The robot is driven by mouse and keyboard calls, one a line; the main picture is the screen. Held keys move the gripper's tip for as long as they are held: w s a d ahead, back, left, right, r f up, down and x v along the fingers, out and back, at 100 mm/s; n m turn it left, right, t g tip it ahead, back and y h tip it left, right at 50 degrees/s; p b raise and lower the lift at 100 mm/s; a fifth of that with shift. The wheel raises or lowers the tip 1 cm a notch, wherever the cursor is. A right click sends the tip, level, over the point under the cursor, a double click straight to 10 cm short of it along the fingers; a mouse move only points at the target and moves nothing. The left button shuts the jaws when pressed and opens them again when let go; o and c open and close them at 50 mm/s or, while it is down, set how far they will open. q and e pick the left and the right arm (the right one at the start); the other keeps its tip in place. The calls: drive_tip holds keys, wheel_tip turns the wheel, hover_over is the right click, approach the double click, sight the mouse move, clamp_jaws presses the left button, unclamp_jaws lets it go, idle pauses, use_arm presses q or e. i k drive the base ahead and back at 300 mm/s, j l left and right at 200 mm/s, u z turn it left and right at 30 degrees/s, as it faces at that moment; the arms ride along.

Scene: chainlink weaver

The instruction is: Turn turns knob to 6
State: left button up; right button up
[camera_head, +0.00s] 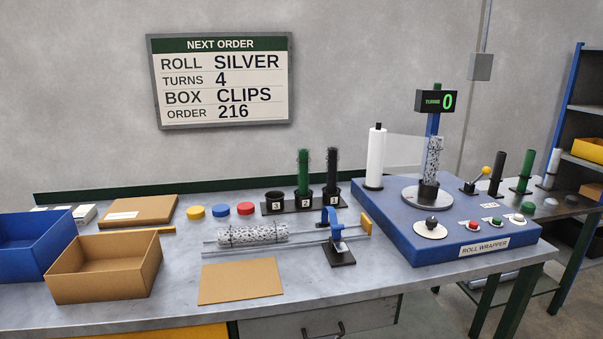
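A dark knob (431,222) sits on a round white dial at the front left of the blue roll wrapper (400,250). It looks like the turns knob; its markings and setting are too small to read. The display (436,103) above the wrapper shows "TURNS" and a green 0. The order sign (221,85) on the wall reads roll silver, turns 4, box clips, order 216. Neither of my grippers is in view.
A speckled roll (433,160) stands on the wrapper's turntable (427,196), with a white roll (376,158) at its left. Red, green and white buttons (472,225) lie right of the knob. A blue clamp-like tool (335,232) stands left of the wrapper. Space above the knob is clear.

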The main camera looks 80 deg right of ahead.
sight(432, 222)
drive_tip(key=z, duration=3.1)
